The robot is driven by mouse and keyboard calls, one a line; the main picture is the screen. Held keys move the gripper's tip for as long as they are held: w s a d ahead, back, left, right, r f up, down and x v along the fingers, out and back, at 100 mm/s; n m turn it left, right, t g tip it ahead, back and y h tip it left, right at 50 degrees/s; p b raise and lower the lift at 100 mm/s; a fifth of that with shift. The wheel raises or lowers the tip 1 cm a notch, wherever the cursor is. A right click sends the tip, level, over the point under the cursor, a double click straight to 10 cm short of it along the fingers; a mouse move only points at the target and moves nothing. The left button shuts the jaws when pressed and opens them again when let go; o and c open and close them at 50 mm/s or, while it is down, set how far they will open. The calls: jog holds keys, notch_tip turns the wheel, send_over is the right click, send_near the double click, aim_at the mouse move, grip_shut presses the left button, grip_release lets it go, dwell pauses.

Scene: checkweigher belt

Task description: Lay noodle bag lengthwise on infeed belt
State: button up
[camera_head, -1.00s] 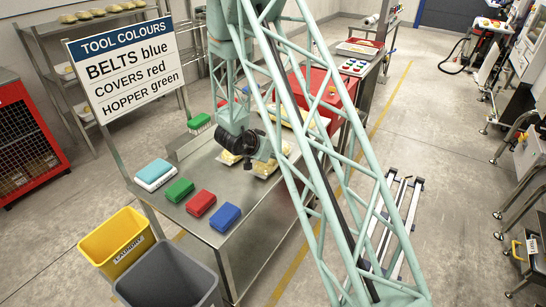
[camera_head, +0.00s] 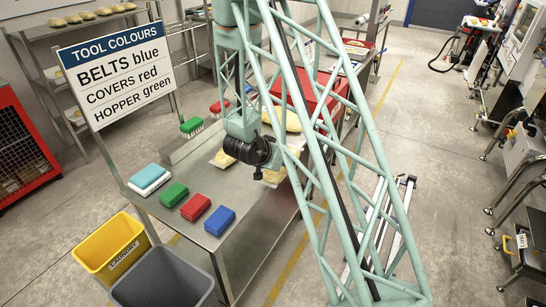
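Several pale yellow clear-wrapped packs lie on the steel table (camera_head: 232,262), and they may be noodle bags. One pack (camera_head: 222,159) is just left of my wrist, and another (camera_head: 272,179) is below and right of it. More yellow packs (camera_head: 288,121) lie farther back, partly behind my arm. My gripper (camera_head: 262,160) is over the table among the packs. Only dark parts at the arm's end show, and its fingers are hidden or too small to make out. I cannot tell whether it holds a pack. I cannot identify the infeed belt in this view.
Green (camera_head: 173,194), red (camera_head: 195,207) and blue (camera_head: 220,221) blocks line the table's near left edge, beside folded cloths (camera_head: 150,179). A yellow bin (camera_head: 108,250) and grey bin (camera_head: 163,280) stand in front. A tool colour sign (camera_head: 118,75) rises at left.

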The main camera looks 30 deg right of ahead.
jog(key=s+d, duration=0.1)
jog(key=s, duration=0.5)
jog(key=shift+s+d+r, duration=0.15)
jog(key=shift+s+r, duration=0.05)
jog(key=shift+r, duration=0.15)
dwell(0.4)
jog(key=w+a+r+n+t+y+p, duration=0.1)
jog(key=w+a+r+n+y+p, duration=0.1)
jog(key=a, duration=0.6)
jog(key=w+a+r+n+t+y+p, duration=0.1)
jog(key=w+a+r+n+y+p, duration=0.2)
jog(key=w+a+r+n, duration=0.2)
jog(key=w+a+r+n+t+y+p, duration=0.2)
jog(key=w+a, duration=0.4)
jog(key=a, duration=0.6)
notch_tip(320, 180, up, 3)
jog(key=n+p, duration=0.1)
jog(key=n, duration=0.1)
jog(key=shift+w+a+f+n+y+p, duration=0.2)
jog(key=shift+w+a+n+y+p, duration=0.1)
jog(key=shift+a+p, duration=0.1)
jog(key=shift+a, duration=0.1)
